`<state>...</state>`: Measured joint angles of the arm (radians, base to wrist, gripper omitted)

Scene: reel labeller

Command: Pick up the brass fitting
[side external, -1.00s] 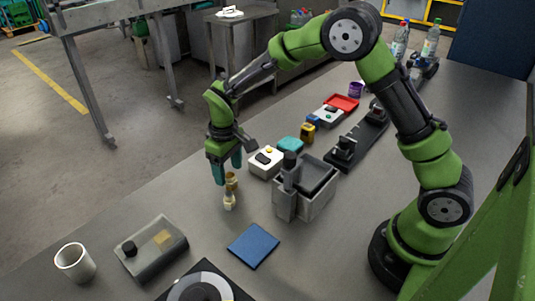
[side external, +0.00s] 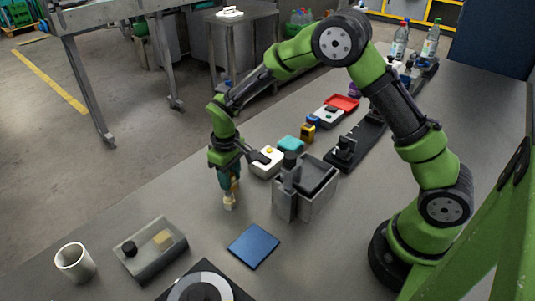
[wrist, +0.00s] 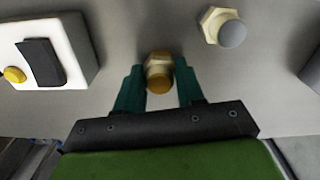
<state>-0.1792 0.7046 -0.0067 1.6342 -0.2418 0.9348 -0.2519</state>
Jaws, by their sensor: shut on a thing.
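My gripper (side external: 229,188) points down at the table, and its teal fingers are shut on the brass fitting. In the wrist view the brass fitting (wrist: 158,73) has a hex collar and a rounded brown-gold end, and sits between the fingertips. In the side view the fingers mostly hide it. A similar cream fitting (side external: 228,202) with a hex collar stands just in front of the gripper. In the wrist view this cream fitting (wrist: 211,24) has a grey rounded end and is apart from the fingers.
A white box (side external: 267,161) with a yellow button stands close behind right. A grey open bin (side external: 304,199) is to the right, and a blue pad (side external: 253,245) lies in front. A grey tray (side external: 150,250) and a white cup (side external: 75,262) are front left.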

